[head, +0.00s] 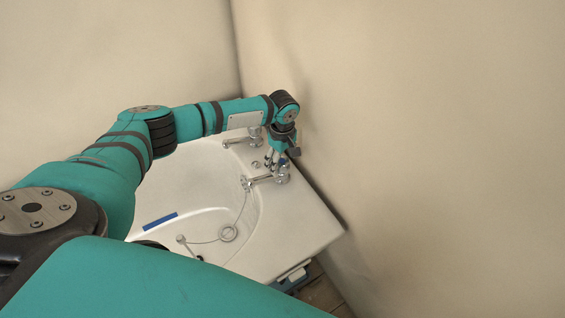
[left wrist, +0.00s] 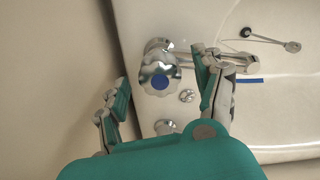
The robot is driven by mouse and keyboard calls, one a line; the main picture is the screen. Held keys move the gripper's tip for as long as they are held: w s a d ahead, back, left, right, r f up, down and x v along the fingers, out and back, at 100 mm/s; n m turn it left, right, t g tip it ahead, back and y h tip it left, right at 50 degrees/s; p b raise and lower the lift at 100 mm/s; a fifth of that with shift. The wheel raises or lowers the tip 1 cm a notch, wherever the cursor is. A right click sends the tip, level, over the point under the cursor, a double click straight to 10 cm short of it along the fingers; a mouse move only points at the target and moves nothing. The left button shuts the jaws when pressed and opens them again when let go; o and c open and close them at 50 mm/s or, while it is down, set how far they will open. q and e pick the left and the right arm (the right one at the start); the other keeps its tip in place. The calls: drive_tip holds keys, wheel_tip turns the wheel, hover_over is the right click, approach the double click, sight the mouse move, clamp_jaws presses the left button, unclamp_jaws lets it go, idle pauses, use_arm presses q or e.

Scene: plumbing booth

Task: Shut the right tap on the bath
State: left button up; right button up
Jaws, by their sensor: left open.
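The bath is a white basin (head: 310,225) with two chrome taps at its wall side. The right tap (head: 283,174) has its spout pointing left over the basin. In the left wrist view its round fluted chrome handle (left wrist: 158,70) shows a blue cap. My left gripper (head: 276,158) points down just above and behind this tap in the head view. In the left wrist view the open left gripper (left wrist: 160,70) has one finger on each side of the handle, with gaps visible; I cannot tell whether either touches. The right gripper is not in view.
The left tap (head: 254,135) is partly behind my arm. A plug on a chain (head: 181,239), a drain (head: 228,233) and a blue strip (head: 160,221) show in the basin. A bare wall (head: 420,150) stands close beside the taps.

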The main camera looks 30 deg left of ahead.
use_arm(q)
drive_tip(key=shift+f, duration=0.55)
